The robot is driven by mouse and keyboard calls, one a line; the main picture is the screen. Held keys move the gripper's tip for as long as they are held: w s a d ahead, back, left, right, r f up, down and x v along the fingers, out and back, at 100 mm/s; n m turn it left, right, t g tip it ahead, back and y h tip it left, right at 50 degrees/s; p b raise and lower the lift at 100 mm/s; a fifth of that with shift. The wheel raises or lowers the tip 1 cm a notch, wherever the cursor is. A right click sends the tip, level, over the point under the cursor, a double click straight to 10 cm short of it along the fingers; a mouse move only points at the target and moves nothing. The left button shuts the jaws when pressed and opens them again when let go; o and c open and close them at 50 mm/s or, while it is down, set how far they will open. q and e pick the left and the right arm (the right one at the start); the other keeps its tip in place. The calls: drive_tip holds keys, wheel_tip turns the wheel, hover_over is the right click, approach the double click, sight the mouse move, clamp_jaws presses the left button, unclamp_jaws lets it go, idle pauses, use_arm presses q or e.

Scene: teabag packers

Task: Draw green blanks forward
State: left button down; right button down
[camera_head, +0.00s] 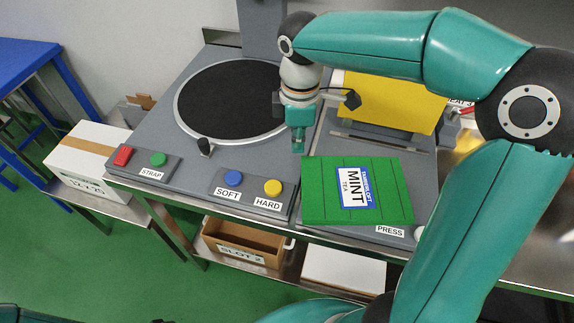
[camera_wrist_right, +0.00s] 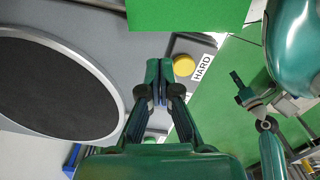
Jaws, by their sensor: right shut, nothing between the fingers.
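A flat green pack of blanks (camera_head: 385,190) with a white and blue MINT TEA label lies on the grey plate marked PRESS. Its green surface (camera_wrist_right: 185,14) also shows at the top of the right wrist view. My right gripper (camera_head: 298,146) is shut and empty. It points down at the left of the pack's far left corner, apart from it in the picture. Its closed fingertips (camera_wrist_right: 159,68) show in the right wrist view. Part of what looks like my left gripper (camera_wrist_right: 243,92) shows at the right of that view; its finger state is unclear.
A round black turntable (camera_head: 230,98) is left of my right gripper. A yellow panel (camera_head: 392,103) stands behind the pack. Blue (camera_head: 233,178) and yellow (camera_head: 273,187) buttons are at the front edge. A brown SLOT 2 box (camera_head: 240,240) sits below.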

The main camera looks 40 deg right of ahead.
sight(294, 177)
wheel_tip(294, 177, down, 10)
drive_tip(key=shift+w+a+f, duration=0.1)
drive_tip(key=shift+w+a, duration=0.05)
idle(0.3)
